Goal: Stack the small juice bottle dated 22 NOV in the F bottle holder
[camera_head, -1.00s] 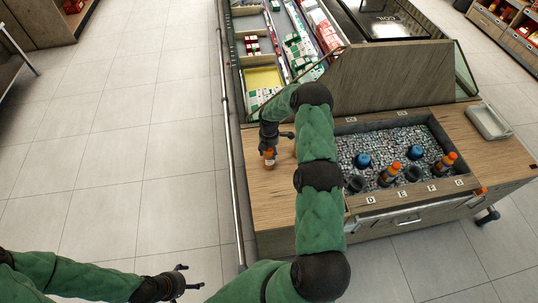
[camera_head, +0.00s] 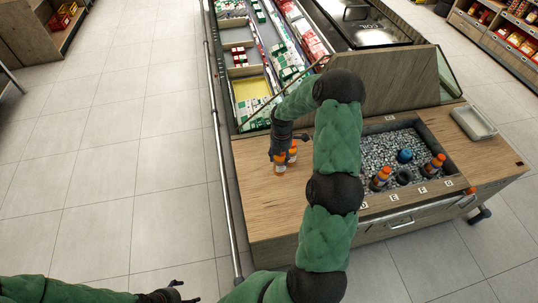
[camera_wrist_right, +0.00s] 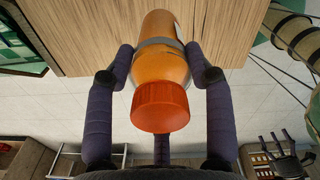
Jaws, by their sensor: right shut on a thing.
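My right gripper (camera_head: 284,151) is shut on an orange juice bottle (camera_wrist_right: 160,65) with an orange cap, gripped between its fingers in the right wrist view. In the head view, two small orange-capped bottles (camera_head: 281,160) (camera_head: 293,152) show close together at the gripper, over the left wooden counter; I cannot tell surely which one is held. No date is readable. The F label (camera_head: 422,190) is on the bin's front edge, with a dark, empty-looking holder (camera_head: 403,177) behind the labels. My left gripper (camera_head: 180,291) is open and empty at the lower left.
Orange bottles stand in the bin near D–E (camera_head: 380,180) and near G (camera_head: 434,167). A grey tray (camera_head: 473,122) lies on the right counter. My right arm covers the bin's left part.

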